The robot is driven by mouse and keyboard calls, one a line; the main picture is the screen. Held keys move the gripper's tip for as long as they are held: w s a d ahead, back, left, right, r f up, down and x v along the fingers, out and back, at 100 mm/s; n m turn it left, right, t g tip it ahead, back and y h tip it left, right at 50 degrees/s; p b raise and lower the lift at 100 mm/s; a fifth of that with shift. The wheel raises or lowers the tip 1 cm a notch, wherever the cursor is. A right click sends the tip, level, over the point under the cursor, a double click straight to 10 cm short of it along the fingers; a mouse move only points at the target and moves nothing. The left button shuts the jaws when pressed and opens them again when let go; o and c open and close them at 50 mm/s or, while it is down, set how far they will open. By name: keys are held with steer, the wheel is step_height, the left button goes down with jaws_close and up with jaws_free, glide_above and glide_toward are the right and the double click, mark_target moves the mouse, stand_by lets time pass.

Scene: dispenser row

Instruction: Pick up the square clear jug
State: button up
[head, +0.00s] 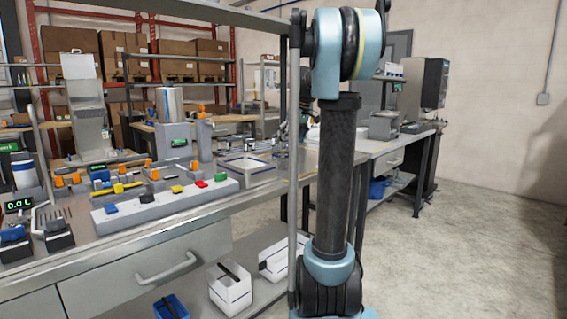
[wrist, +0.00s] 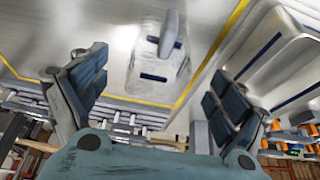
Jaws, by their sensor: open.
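In the wrist view a clear, square-sided vessel, which looks like the square clear jug (wrist: 152,82), stands on the pale worktop. It has a grey handle-like part on top and a dark blue mark on it. My gripper (wrist: 160,105) is open, with one dark-padded finger at the left and one at the right. The jug shows in the gap between the fingers, beyond them; I see no contact. In the head view my arm's upright link hides much of this area, and I cannot make out the jug or the fingertips clearly.
A white tray (wrist: 285,55) with a blue stripe lies to the right in the wrist view. In the head view the bench holds a rail with coloured blocks (head: 163,203) and a steel cylinder (head: 170,104). White containers (head: 230,288) stand below. The floor at right is clear.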

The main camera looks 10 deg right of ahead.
mark_target(284, 155)
steer(key=shift+w+x, duration=0.2)
steer(key=shift+x, duration=4)
steer(key=shift+a+r, duration=0.1)
steer(key=shift+a, duration=0.05)
steer(key=shift+c, duration=0.6)
steer(key=c, duration=1.1)
